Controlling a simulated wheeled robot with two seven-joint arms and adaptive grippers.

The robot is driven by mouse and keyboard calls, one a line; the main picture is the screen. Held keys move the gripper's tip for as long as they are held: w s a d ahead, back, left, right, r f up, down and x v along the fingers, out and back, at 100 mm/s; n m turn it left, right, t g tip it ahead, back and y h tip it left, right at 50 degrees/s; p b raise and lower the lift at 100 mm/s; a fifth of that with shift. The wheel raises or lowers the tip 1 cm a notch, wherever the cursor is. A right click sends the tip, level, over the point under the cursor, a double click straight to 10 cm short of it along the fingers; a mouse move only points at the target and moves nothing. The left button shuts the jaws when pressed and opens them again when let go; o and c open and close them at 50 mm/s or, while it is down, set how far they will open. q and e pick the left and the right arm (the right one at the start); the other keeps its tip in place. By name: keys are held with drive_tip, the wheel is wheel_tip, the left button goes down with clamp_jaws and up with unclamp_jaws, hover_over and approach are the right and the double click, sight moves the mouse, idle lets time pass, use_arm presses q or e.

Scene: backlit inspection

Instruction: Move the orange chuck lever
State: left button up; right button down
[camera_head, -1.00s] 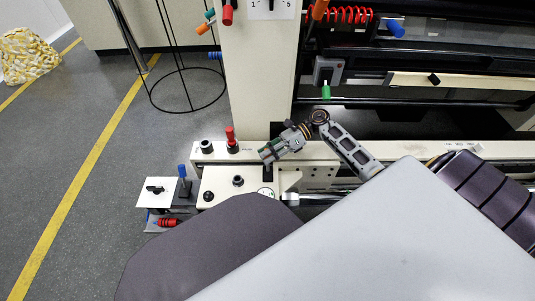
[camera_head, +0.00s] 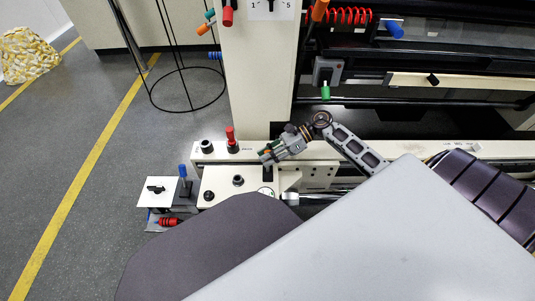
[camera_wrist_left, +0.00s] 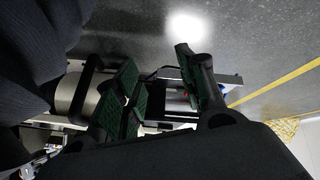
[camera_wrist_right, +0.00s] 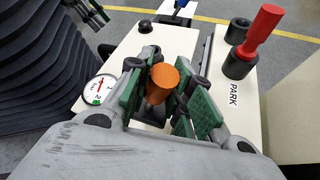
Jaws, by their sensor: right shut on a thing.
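The orange chuck lever (camera_wrist_right: 162,84) shows in the right wrist view, its rounded top between the green pads of my right gripper (camera_wrist_right: 160,102). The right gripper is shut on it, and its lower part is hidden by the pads. In the head view my right gripper (camera_head: 266,155) is over the cream machine panel (camera_head: 218,183), where the lever is mostly covered.
A red-handled lever (camera_wrist_right: 262,32) stands by the PARK label (camera_wrist_right: 233,94). A round dial (camera_wrist_right: 100,90) lies on the other side of the gripper. A blue-topped lever (camera_head: 183,172) and red knob (camera_head: 169,222) are at the panel's left.

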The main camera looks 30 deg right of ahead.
drive_tip(key=shift+s+a+r+n+t+h, duration=0.2)
drive_tip(key=shift+s+a+n+t+h, duration=0.15)
drive_tip(key=shift+s+n, duration=0.3)
drive_tip(key=shift+s+a+n+t+h+p, duration=0.4)
drive_tip(key=shift+s+n+t+h, duration=0.1)
drive_tip(key=shift+s+n, duration=0.1)
drive_tip(key=shift+s+a+n+t+h+p, duration=0.25)
drive_tip(key=shift+s+a+n+t+h, duration=0.15)
drive_tip(key=shift+s+n, duration=0.2)
drive_tip(key=shift+s+a+f+n+t+h, duration=0.2)
drive_tip(key=shift+s+n+t, duration=0.1)
drive_tip(key=shift+s+t, duration=0.05)
drive_tip(key=shift+s+a+f+n+t+h, duration=0.15)
drive_tip(key=shift+s+a+n+t, duration=0.1)
drive_tip(key=shift+s+t, duration=0.1)
use_arm(q)
drive_tip(key=shift+w+a+r, duration=0.1)
drive_tip(key=shift+a+r, duration=0.05)
drive_tip(key=shift+r, duration=0.75)
drive_tip(key=shift+a+r, duration=0.1)
drive_tip(key=shift+r, duration=0.8)
use_arm(e)
drive_tip(key=shift+s+a+f+n+t, duration=0.2)
drive_tip(key=shift+s+n+t, duration=0.1)
drive_tip(key=shift+n+t, duration=0.1)
drive_tip(key=c, duration=1.3)
unclamp_jaws()
drive_tip(key=shift+o, duration=0.2)
